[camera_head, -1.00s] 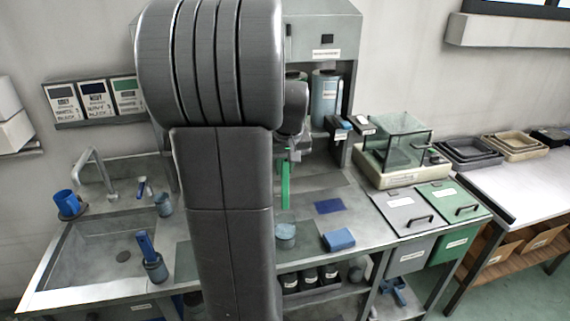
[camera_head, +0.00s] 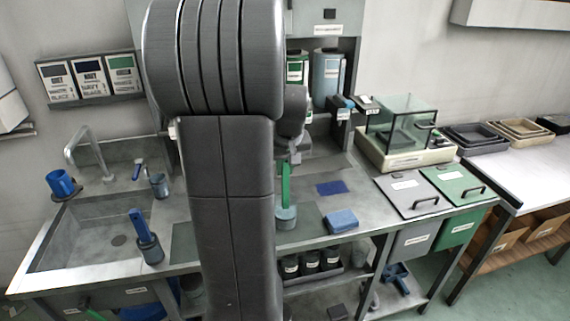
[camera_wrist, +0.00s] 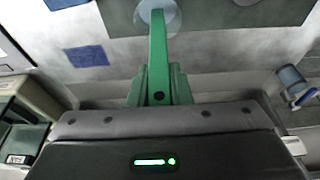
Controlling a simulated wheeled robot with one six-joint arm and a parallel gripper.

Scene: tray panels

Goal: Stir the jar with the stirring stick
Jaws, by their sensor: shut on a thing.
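The green stirring stick (camera_head: 286,183) hangs upright from my gripper (camera_head: 291,158), which is partly hidden by my arm. In the wrist view my gripper (camera_wrist: 159,82) is shut on the stick (camera_wrist: 158,45). The jar (camera_head: 286,220) is a small pale blue-grey pot standing on the bench, right of my arm. The stick's lower end meets the jar's mouth in the head view. In the wrist view the stick's far end overlaps the jar (camera_wrist: 172,14). How deep the tip sits is hidden.
A blue sponge (camera_head: 341,220) lies right of the jar, with a dark blue cloth (camera_head: 331,188) behind it. A sink (camera_head: 85,240) and a blue-handled tool in a pot (camera_head: 150,250) are at left. Lidded bins (camera_head: 408,193) and a glass case (camera_head: 400,130) stand at right.

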